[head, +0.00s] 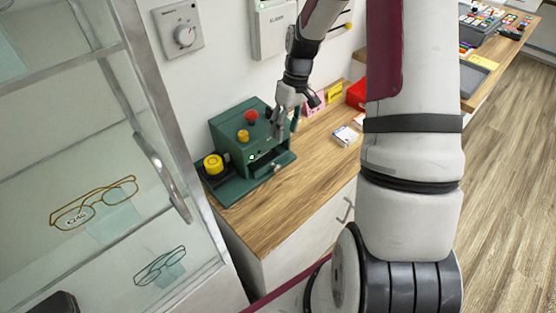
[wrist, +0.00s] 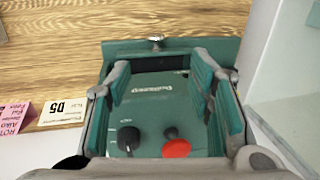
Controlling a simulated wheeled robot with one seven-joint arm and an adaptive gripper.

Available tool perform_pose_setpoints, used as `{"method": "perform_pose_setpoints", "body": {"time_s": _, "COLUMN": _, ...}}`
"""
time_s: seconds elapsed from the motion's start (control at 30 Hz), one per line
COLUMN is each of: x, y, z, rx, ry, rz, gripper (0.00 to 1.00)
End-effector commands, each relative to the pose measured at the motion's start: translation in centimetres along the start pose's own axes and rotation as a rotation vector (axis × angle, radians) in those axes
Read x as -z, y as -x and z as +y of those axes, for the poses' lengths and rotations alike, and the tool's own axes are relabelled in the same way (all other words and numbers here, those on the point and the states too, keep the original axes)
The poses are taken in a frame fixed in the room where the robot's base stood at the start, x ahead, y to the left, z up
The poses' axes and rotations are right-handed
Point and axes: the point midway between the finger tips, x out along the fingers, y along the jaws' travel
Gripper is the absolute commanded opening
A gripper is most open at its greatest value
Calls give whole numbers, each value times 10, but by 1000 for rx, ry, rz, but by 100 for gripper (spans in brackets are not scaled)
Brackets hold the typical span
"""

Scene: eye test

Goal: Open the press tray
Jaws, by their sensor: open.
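The press is a dark green box (head: 238,125) on the wooden counter in the head view, with a red button (head: 251,115) and a dark opening in its front. The press tray (head: 268,172) is a green ledge low at that opening, with a small metal knob (head: 277,168). In the wrist view the tray edge (wrist: 200,47) lies beyond a dark slot, its knob (wrist: 156,40) at the far side. My gripper (head: 282,122) is open and empty at the right side of the press, above the tray. In the wrist view its fingers (wrist: 162,80) straddle the press front, apart from the knob.
A yellow round button (head: 213,163) sits left of the press. Cards (head: 346,135) and a red bin (head: 356,93) stand on the counter to the right. A glass cabinet (head: 110,150) with a metal handle stands close at the left. The counter front is clear.

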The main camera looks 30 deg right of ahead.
Motion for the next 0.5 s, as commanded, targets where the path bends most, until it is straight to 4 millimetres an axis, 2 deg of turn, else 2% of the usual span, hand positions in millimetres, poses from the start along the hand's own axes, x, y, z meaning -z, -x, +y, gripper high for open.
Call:
{"method": "perform_pose_setpoints", "body": {"time_s": 0.03, "x": 1, "y": -7, "z": 4, "rx": 11, "ry": 0, "rz": -1, "gripper": 48}}
{"method": "perform_pose_setpoints", "body": {"time_s": 0.27, "x": 0, "y": -24, "z": 7, "rx": 23, "ry": 2, "rz": -5, "gripper": 48}}
{"method": "perform_pose_setpoints", "body": {"time_s": 0.5, "x": -1, "y": -65, "z": 5, "rx": 24, "ry": 2, "rz": -7, "gripper": 48}}
